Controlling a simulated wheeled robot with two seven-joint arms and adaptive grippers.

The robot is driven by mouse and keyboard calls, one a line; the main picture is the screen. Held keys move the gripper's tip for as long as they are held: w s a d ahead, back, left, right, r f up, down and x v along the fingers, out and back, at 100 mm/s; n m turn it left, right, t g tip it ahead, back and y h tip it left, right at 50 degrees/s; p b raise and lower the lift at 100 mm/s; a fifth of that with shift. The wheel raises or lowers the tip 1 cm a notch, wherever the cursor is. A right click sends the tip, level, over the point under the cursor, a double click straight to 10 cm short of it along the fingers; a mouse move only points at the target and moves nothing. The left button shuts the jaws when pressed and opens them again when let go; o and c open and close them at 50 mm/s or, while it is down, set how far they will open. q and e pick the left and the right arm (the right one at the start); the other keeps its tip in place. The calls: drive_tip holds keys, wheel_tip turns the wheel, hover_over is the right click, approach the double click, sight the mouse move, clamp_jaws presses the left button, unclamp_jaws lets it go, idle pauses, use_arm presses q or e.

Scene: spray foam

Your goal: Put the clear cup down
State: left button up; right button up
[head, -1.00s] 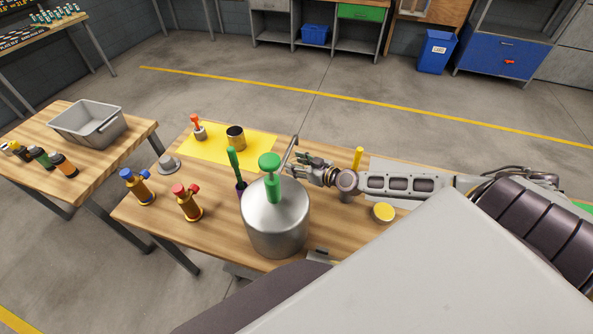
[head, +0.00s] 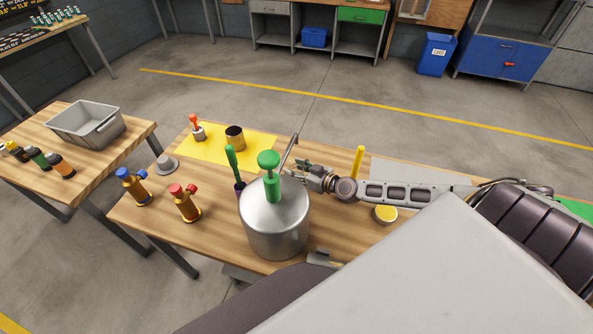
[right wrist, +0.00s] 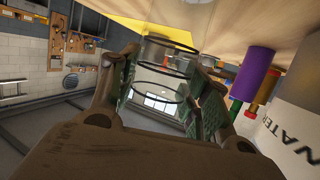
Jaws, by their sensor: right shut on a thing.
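The clear cup (right wrist: 162,62) is see-through with dark rings and sits between the fingers of my right gripper (right wrist: 165,88) in the right wrist view. The right gripper is shut on it. In the head view the right gripper (head: 293,170) is just right of the metal tank, low over the wooden table (head: 335,235); the cup is not clearly visible there. I cannot tell whether the cup's base touches the table. My left gripper is not in view.
The metal tank (head: 275,225) with a green pump handle stands close to the right gripper. A yellow mat (head: 215,152) with a dark tin (head: 235,138) lies behind. Blue-topped (head: 133,186) and red-topped (head: 186,202) brass fittings stand left. A grey tray (head: 85,125) is on the side table.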

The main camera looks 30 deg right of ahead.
drive_tip(key=o, duration=0.9)
drive_tip(key=shift+o, duration=0.2)
drive_tip(key=shift+r, duration=0.1)
drive_tip(key=shift+v, duration=2.95)
drive_tip(key=p+v, duration=0.2)
drive_tip(key=v, duration=0.4)
